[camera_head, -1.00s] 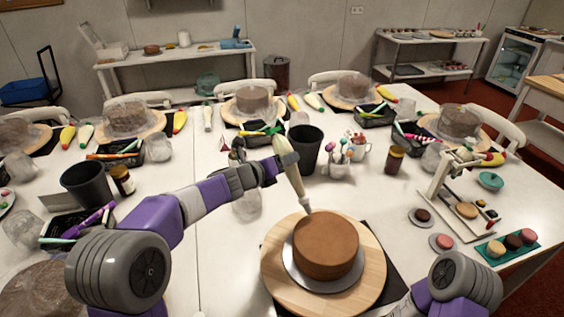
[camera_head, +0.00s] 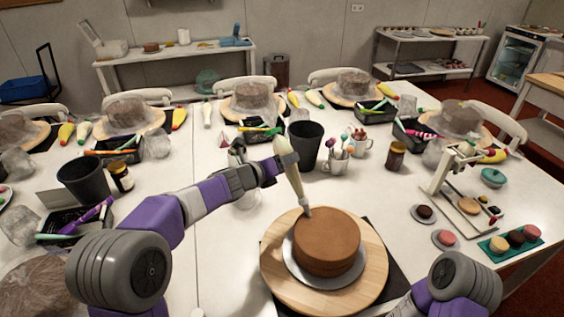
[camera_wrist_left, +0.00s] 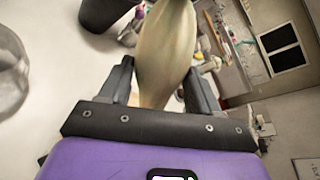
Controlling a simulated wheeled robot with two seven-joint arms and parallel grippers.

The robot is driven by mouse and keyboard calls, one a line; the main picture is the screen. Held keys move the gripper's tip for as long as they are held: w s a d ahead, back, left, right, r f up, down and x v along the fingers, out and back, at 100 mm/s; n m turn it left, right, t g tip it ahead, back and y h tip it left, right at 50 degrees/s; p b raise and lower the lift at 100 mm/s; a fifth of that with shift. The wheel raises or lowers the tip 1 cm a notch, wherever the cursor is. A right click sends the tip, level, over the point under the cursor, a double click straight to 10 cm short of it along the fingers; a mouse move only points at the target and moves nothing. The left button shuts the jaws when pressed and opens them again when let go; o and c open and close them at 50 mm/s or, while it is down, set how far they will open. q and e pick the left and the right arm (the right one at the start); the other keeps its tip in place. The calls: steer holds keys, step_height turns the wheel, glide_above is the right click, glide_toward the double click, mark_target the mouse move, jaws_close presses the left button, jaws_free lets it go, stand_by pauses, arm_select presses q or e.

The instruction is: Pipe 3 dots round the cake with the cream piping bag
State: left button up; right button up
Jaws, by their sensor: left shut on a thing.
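A brown cake (camera_head: 327,243) sits on a silver board (camera_head: 297,268) on a round wooden turntable (camera_head: 374,262). No cream dots show on the part of the cake I see. My left gripper (camera_head: 277,168) is shut on the cream piping bag (camera_head: 288,165), which is tilted with its nozzle (camera_head: 306,209) down at the cake's back left top edge. I cannot tell whether the nozzle touches. The left wrist view shows the bag (camera_wrist_left: 166,45) between the two fingers (camera_wrist_left: 158,88). Part of my right arm shows at the bottom right, its gripper out of view.
A black cup (camera_head: 305,146) and a mug of tools (camera_head: 337,157) stand behind the bag. A brown jar (camera_head: 395,155) and a small stand (camera_head: 452,178) are to the right. Another black cup (camera_head: 84,187) is at left. White table shows free left of the turntable.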

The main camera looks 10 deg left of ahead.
arm_select(q)
steer(key=shift+r, duration=0.15)
steer(key=o, duration=0.6)
steer(key=shift+c, duration=0.2)
steer(key=shift+r, duration=0.1)
steer(key=c, duration=0.4)
steer(key=shift+r, duration=0.2)
steer(key=o, duration=0.3)
steer(key=shift+o, duration=0.2)
steer(key=shift+p, duration=0.3)
